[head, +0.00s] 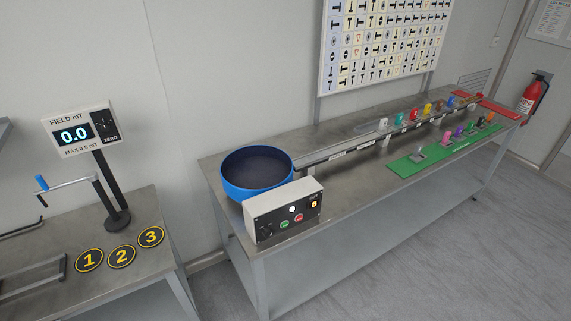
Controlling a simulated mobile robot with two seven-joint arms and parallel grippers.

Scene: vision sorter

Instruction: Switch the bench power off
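A control box (258,209) with a pale casing and a dark front panel stands at the near left end of the long bench (330,222). Its panel has a dark rotary knob (266,231) at the lower left, a green button (284,224) and a red button (299,218). A white round light (292,209) and a small lit orange display (314,204) sit above them. The labels are too small to read, so I cannot tell which control is the bench power. Neither of my grippers is in view.
A blue bowl (232,190) stands behind the box. A rail (345,153) with coloured pieces and a green mat (404,168) lie further along. On the left table (150,266) are a field meter (82,131) reading 0.0 and a blue-handled crank (68,186). Floor in front is clear.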

